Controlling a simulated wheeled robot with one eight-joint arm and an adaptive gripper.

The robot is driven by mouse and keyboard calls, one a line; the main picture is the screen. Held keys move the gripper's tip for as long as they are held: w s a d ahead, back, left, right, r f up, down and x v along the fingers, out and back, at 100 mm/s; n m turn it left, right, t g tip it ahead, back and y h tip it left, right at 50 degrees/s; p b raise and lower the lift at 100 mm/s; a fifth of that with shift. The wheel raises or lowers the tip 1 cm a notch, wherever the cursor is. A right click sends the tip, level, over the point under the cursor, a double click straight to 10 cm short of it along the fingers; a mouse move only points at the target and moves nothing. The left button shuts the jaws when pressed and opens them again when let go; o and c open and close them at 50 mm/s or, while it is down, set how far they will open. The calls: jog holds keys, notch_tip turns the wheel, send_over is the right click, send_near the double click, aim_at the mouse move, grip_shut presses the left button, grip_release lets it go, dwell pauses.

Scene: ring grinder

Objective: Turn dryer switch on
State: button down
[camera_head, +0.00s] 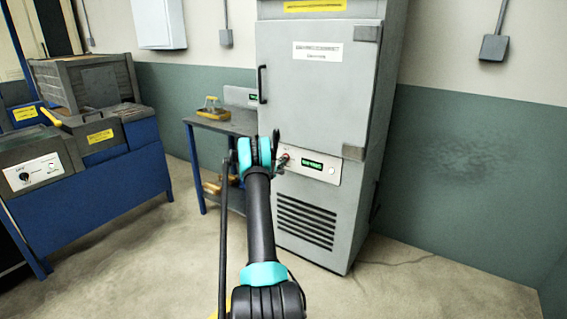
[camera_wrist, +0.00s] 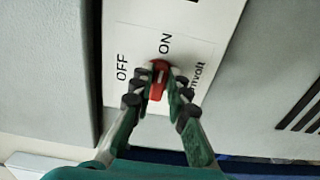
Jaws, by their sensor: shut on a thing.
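The dryer switch is a red knob (camera_wrist: 158,76) on a white label panel (camera_wrist: 128,60) in the wrist view. OFF is printed to its left and ON just above it. A pale mark shows on the knob, and its long side runs roughly up and down in the picture. My gripper (camera_wrist: 161,88) is shut on the knob, with a dark fingertip on each side. In the head view my gripper (camera_head: 281,158) reaches the panel (camera_head: 325,173) low on the grey dryer cabinet (camera_head: 310,95), and the switch is mostly hidden there. A green-lit display (camera_head: 312,164) is beside it.
A dark-topped blue side table (camera_head: 232,124) with a yellow-handled item stands left of the cabinet. A blue machine (camera_head: 105,190) with its own knob panel (camera_head: 33,173) is farther left. The concrete floor (camera_head: 420,285) is clear at the right.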

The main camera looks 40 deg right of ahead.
jog(key=shift+s+f, duration=0.1)
jog(key=c, duration=1.5)
grip_release()
jog(key=v, duration=1.2)
